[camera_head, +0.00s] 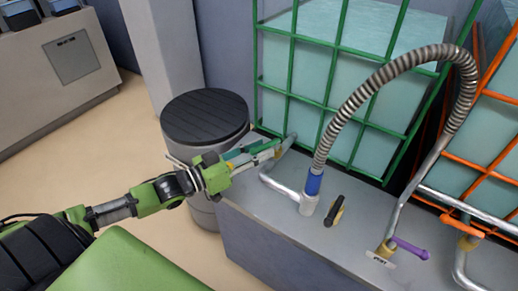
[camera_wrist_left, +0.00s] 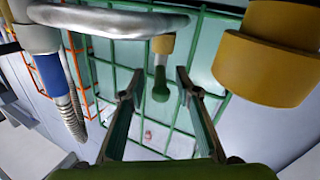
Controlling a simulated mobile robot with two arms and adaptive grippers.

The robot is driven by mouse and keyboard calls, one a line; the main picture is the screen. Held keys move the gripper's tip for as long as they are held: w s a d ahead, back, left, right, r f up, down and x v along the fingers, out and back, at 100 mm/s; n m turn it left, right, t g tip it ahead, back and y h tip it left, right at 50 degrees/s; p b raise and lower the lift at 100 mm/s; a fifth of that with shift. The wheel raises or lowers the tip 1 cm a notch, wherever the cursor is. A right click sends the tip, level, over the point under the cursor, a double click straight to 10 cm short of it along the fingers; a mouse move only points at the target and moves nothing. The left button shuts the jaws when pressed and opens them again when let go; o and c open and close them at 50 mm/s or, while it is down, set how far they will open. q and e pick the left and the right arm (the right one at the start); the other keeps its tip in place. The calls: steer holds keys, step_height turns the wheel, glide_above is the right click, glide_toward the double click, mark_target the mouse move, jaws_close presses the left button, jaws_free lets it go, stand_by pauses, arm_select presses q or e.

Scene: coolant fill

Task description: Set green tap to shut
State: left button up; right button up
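The green tap's handle (camera_wrist_left: 160,88) hangs below a brass fitting (camera_wrist_left: 163,44) in the left wrist view. It lies between the fingers of my left gripper (camera_wrist_left: 157,92), with a gap on both sides. The fingers stand apart, so the gripper is open and holds nothing. In the head view my left gripper (camera_head: 272,150) reaches to the pipe end at the base of the green-framed tank (camera_head: 318,75). There the gripper largely hides the tap, and I cannot tell its handle position. My right gripper is not in view.
A ribbed hose (camera_head: 400,68) with a blue collar (camera_head: 314,184) arches over the grey bench (camera_head: 300,235). A black-and-yellow handle (camera_head: 334,211) and a purple handle (camera_head: 411,248) sit to the right. A dark-lidded drum (camera_head: 205,117) stands left. An orange-framed tank (camera_head: 490,130) is at right.

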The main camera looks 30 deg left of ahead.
arm_select(q)
steer(key=shift+r, duration=0.1)
steer(key=v, duration=1.2)
stand_by(0.4)
